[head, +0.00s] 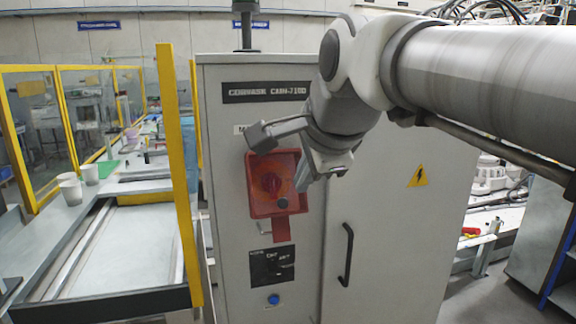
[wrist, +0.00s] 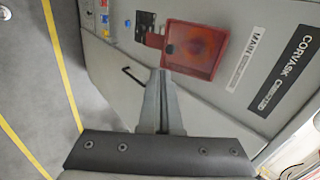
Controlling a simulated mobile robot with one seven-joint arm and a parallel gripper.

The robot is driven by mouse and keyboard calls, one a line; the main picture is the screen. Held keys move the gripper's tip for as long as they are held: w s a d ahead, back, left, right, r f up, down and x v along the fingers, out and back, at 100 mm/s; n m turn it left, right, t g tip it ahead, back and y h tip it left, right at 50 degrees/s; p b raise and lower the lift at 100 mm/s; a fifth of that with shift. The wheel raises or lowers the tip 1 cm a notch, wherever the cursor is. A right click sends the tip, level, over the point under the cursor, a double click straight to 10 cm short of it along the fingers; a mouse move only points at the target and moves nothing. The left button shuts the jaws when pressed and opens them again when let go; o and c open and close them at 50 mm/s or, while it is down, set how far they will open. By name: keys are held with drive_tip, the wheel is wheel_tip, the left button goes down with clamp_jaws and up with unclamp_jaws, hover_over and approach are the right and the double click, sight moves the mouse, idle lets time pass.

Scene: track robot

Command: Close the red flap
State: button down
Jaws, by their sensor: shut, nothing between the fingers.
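The red flap (head: 262,207) is on the front of the grey cabinet, over a round red switch. It looks see-through and has a red tab at its lower edge. In the wrist view the flap (wrist: 212,62) is just beyond the fingertips, with its tab (wrist: 154,41) to the left. I cannot tell whether it lies fully flush. My gripper (head: 301,186) is shut and empty, in front of the flap's right side in the head view. In the wrist view its fingers (wrist: 161,72) are together, pointing at the cabinet near the flap's lower edge. Contact cannot be told.
The grey cabinet (head: 390,250) has a black handle (head: 347,254) right of the flap and a blue button (head: 274,299) below it. A yellow post (head: 178,170) and a workbench (head: 130,250) with white cups (head: 71,190) stand to the left.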

approach(281, 207)
wheel_tip(281, 207, down, 3)
drive_tip(key=w, duration=0.2)
drive_tip(key=w+f, duration=0.1)
drive_tip(key=shift+a+f, duration=0.1)
drive_tip(key=shift+a, duration=0.3)
drive_tip(key=shift+w+a+f, duration=0.15)
drive_tip(key=shift+w+f, duration=0.1)
drive_tip(key=shift+w, duration=0.35)
